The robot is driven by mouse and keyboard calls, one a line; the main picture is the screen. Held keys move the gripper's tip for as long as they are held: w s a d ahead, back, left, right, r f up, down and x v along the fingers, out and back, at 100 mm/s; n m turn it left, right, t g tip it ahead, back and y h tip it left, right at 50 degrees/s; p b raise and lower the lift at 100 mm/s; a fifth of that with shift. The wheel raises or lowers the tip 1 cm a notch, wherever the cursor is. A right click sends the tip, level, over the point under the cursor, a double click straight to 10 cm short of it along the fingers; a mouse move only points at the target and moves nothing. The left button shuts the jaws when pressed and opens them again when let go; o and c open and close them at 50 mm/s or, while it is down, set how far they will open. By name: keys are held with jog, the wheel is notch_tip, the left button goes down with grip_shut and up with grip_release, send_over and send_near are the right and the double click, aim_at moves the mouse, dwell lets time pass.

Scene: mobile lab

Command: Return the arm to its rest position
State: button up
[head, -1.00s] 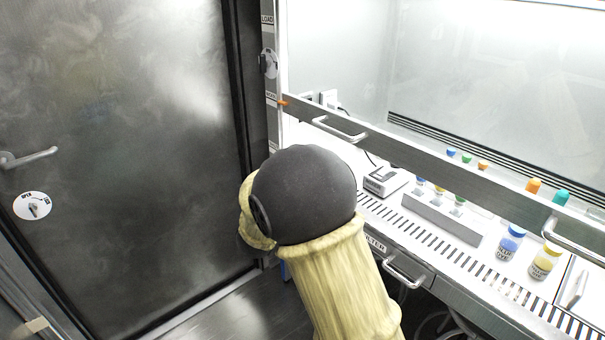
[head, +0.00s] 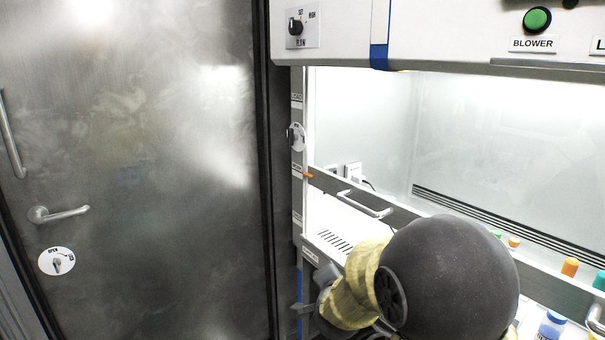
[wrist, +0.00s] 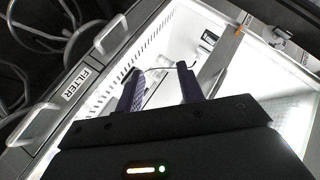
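My arm, with a dark round joint and a pale yellow sleeve, fills the lower right of the head view. My gripper (wrist: 160,80) shows in the wrist view with its two dark purple fingers spread apart and nothing between them. It is in front of the fume hood (wrist: 160,45), whose slotted front ledge and sash handle lie beyond the fingers. In the head view the arm's far end is low beside the hood's left post, and the fingers cannot be made out clearly.
A closed steel door (head: 150,170) stands on the left. The hood's sash bar (head: 430,222) carries a handle (head: 364,204). A blue-labelled bottle (head: 552,324) and an orange cap (head: 570,267) show at the right. A FILTER drawer (wrist: 80,85) is near the gripper.

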jog(key=s+d+f+n+g+y, duration=0.1)
jog(key=s+d+f+n+g, duration=0.2)
jog(key=s, duration=0.5)
jog(key=s+d+f+n+g, duration=0.25)
jog(key=s+n+g, duration=0.2)
jog(key=s, duration=0.35)
jog(key=s+d+f+n+g+y, duration=0.1)
jog(key=s+d+f+n+g, duration=0.2)
jog(key=s, duration=0.5)
notch_tip(320, 180, up, 19)
jog(key=a+n+p, duration=0.1)
jog(key=p, duration=1.7)
jog(key=shift+w+a+f+p, duration=0.2)
jog(key=shift+p, duration=0.2)
